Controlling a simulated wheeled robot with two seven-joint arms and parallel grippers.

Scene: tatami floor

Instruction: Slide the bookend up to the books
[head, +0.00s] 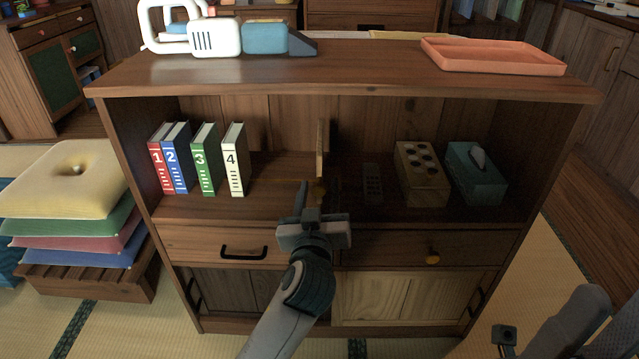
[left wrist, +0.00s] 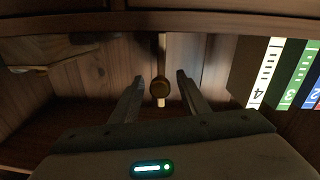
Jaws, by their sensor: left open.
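The bookend (head: 320,150) is a thin upright wooden panel, seen nearly edge-on in the middle of the shelf, with a round knob low on its front. In the left wrist view the knob (left wrist: 160,88) lies between the fingers, with a gap on each side. The books (head: 183,160), numbered 1 to 4 and coloured red, blue, green and cream, stand left of the bookend with a clear gap between. My left gripper (head: 311,190) is open at the shelf front, facing the knob. My right arm (head: 570,328) shows at the bottom right; its jaws are unclear.
Right of the bookend stand a dark slotted block (head: 372,184), a wooden box with round holes (head: 421,172) and a teal tissue box (head: 474,173). The cabinet top (head: 350,70) overhangs the shelf. Shelf floor between book 4 and the bookend is free.

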